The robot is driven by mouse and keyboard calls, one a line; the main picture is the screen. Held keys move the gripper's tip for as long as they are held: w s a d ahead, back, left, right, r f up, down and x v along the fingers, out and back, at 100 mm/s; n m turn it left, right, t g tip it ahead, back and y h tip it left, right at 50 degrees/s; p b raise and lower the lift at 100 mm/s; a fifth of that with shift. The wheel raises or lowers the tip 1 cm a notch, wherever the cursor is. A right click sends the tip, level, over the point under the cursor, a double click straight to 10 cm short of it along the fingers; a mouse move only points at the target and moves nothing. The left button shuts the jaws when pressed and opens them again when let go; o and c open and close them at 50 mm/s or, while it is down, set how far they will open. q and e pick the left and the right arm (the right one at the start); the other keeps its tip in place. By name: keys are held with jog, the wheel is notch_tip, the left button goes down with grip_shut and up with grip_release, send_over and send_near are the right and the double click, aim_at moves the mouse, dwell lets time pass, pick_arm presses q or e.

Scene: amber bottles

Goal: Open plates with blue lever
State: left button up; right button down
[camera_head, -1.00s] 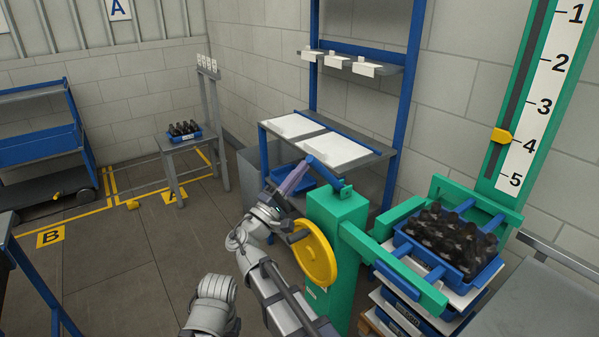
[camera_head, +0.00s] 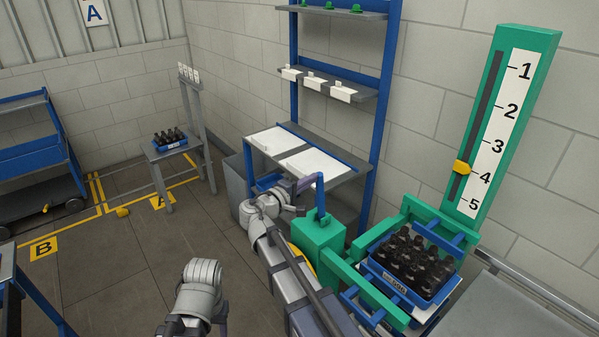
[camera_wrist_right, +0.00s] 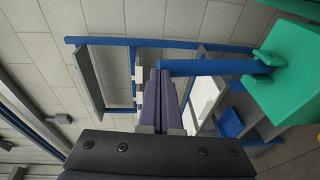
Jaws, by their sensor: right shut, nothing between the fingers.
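The blue lever (camera_head: 321,198) stands up from the top of the green post (camera_head: 318,236). In the right wrist view the lever (camera_wrist_right: 215,67) runs left from a green block (camera_wrist_right: 285,75). My right gripper (camera_head: 308,183) has its purple fingers shut and empty, with the tips by the lever's free end; they also show in the wrist view (camera_wrist_right: 160,78). I cannot tell whether they touch it. Blue plates (camera_head: 438,240) on the green frame flank a blue crate (camera_head: 402,284) of dark bottles. The near plate is partly hidden by the frame. My left gripper is out of view.
A yellow wheel is mostly hidden behind my right arm. A tall green scale (camera_head: 497,130) with a yellow pointer (camera_head: 461,167) stands behind the crate. A blue rack with white panels (camera_head: 310,160) stands behind the lever. A grey table (camera_head: 510,305) is at right.

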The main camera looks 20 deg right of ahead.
pick_arm(q)
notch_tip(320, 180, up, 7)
jog(key=p, duration=0.5)
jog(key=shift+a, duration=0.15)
pick_arm(e)
jog(key=w+d+r+g+y, duration=0.1)
jog(key=w+d+y, duration=0.1)
jog(key=d, duration=0.5)
jog(key=shift+w+m+y, duration=0.3)
jog(key=shift+y, duration=0.1)
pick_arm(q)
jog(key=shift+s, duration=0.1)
pick_arm(e)
jog(key=shift+d+r+g, duration=0.15)
jog(key=shift+d+g, duration=0.05)
jog(key=shift+g, duration=0.1)
jog(key=shift+s, duration=0.1)
